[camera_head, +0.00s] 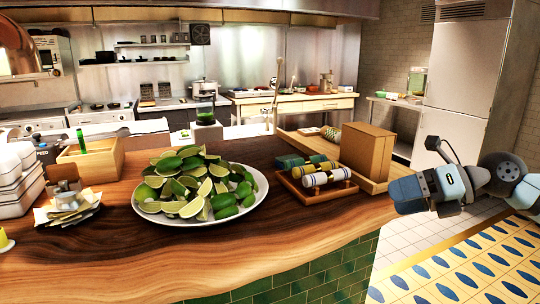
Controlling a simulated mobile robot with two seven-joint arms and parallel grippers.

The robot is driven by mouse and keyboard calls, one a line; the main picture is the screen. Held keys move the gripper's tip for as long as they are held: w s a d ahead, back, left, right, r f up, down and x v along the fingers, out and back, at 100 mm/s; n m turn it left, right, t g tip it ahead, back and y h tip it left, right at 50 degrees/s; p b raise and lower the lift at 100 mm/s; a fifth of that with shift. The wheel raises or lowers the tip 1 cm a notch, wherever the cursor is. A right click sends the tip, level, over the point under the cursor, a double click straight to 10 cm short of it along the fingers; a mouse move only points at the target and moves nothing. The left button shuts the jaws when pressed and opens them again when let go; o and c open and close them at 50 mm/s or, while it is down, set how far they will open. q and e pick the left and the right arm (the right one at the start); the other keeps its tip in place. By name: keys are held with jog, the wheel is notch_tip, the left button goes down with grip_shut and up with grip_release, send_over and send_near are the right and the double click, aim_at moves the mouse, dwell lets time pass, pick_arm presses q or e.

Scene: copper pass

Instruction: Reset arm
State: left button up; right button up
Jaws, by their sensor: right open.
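My right gripper (402,194) comes in from the right edge, beyond the right end of the wooden counter (285,235). It points left, held apart from the things on the counter as far as I can see. Its jaws are open, and I see nothing held in them. My left gripper and left arm are not in view.
A plate (155,218) of limes and lime wedges stands mid-counter. Right of it are a rack of rolled towels (325,177) and a brown box (367,152). At left stand a wooden bin (95,160) and stacked white containers (15,180). Tiled floor (450,270) lies beyond.

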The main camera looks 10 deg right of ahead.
jog(key=s+a+f+m+t+y, duration=0.35)
jog(key=a+f+m+t, duration=0.65)
jog(key=f+m, duration=0.6)
jog(key=s+a+f+m+g+h, duration=0.1)
jog(key=s+f+m+g+h, duration=0.1)
jog(key=s+f+m+h, duration=0.65)
jog(key=s+a+f+m+g+h, duration=0.1)
jog(key=s+f+m+g+h, duration=0.15)
jog(key=s+f+m, duration=1)
pick_arm(q)
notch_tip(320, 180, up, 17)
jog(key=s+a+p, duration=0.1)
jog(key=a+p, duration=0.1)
jog(key=p, duration=2.2)
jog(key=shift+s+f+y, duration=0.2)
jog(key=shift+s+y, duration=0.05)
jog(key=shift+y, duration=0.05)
pick_arm(e)
jog(key=w+d+r+h, duration=0.1)
jog(key=w+r, duration=0.2)
jog(key=r, duration=0.8)
jog(key=shift+d+r, duration=0.25)
jog(key=shift+d, duration=0.05)
